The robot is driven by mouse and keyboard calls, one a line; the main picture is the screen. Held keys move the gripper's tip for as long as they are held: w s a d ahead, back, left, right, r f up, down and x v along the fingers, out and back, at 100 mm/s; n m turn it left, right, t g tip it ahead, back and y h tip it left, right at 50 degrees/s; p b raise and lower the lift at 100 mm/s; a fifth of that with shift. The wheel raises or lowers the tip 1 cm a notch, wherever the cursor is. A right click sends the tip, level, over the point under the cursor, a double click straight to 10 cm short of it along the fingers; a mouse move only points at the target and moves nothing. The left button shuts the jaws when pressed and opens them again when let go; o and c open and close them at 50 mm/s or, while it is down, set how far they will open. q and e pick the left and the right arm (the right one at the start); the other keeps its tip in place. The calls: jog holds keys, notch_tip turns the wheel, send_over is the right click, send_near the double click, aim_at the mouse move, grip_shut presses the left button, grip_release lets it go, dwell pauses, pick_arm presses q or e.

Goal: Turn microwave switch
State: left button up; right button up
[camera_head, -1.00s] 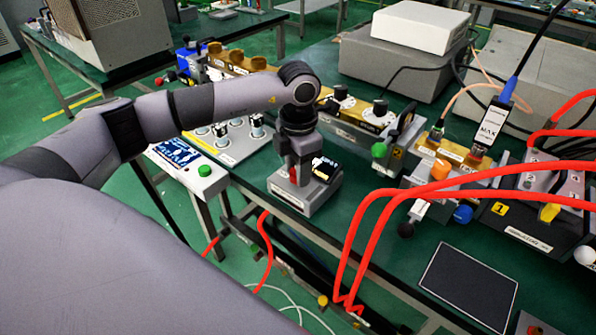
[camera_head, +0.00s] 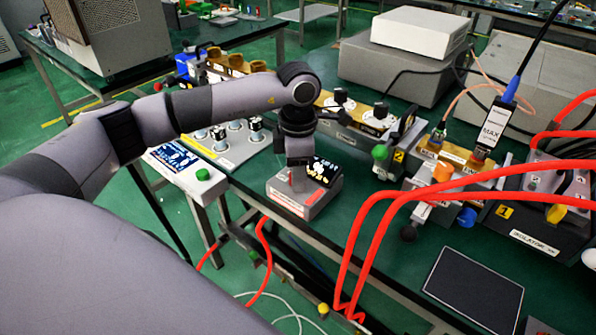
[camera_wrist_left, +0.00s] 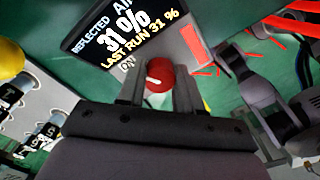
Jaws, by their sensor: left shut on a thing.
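The microwave switch is a red round knob with a white mark (camera_wrist_left: 158,76) on a small grey box (camera_head: 303,204) near the table's front edge. The box carries a tilted black display (camera_head: 322,171). In the left wrist view the display (camera_wrist_left: 120,35) reads "REFLECTED", "31 %" and "LAST RUN 31 %", with an "ON" label beside the knob. My left gripper (camera_head: 293,177) points down over the box. In the left wrist view its two fingers (camera_wrist_left: 158,88) stand on either side of the knob, shut on it. In the head view the knob is mostly hidden. My right gripper is not in view.
A panel with several knobs (camera_head: 226,143) and a blue-screened unit with a green button (camera_head: 203,174) lie left of the box. Red hoses (camera_head: 375,205) arch over the table at right. A dark flat plate (camera_head: 473,287) lies at front right. Brass waveguide parts (camera_head: 372,120) stand behind.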

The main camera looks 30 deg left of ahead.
pick_arm(q)
jog(key=o, duration=1)
jog(key=shift+o, duration=0.2)
jog(key=shift+r, duration=3.65)
